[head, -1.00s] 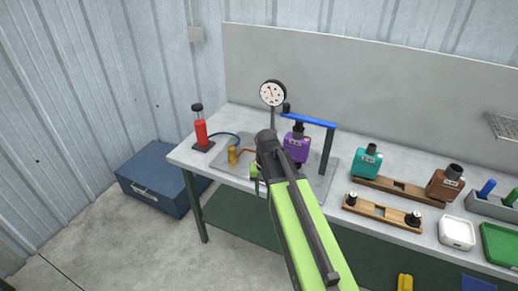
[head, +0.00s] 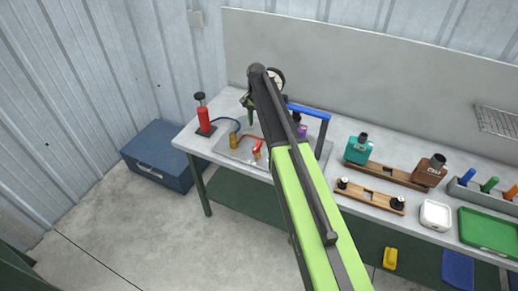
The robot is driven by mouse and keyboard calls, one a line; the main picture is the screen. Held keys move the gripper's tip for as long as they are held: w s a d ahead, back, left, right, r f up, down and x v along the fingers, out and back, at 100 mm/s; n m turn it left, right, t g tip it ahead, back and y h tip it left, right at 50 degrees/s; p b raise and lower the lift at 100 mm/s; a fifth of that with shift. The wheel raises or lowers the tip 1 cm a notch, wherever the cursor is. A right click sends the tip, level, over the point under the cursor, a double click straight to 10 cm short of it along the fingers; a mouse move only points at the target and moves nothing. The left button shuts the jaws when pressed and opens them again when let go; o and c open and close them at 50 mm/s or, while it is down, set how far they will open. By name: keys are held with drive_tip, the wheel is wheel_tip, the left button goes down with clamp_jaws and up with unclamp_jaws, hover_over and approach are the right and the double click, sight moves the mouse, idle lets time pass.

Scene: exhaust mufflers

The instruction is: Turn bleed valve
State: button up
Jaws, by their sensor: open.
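A small red-handled fitting (head: 257,149), which looks like the bleed valve, sits on the grey plate (head: 222,152) on the bench. A brass cylinder (head: 234,140) stands just left of it, with a thin red line running between them. My gripper (head: 248,108) points down above and behind the fitting, apart from it. It is open and appears empty, though the arm hides part of it. A round gauge (head: 278,77) is partly hidden behind my wrist. A purple canister (head: 302,130) is mostly hidden behind my arm.
A red hand pump (head: 204,117) stands left, with a blue hose to the brass cylinder. A blue frame bar (head: 308,111) rises right of my arm. Teal (head: 357,149) and brown (head: 429,171) canisters stand farther right on the bench (head: 420,243). The bench's front-left corner is clear.

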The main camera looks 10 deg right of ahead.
sight(257, 146)
wheel_tip(257, 146, down, 14)
drive_tip(key=b, duration=1.2)
drive_tip(key=shift+r, duration=0.1)
drive_tip(key=shift+c, duration=0.3)
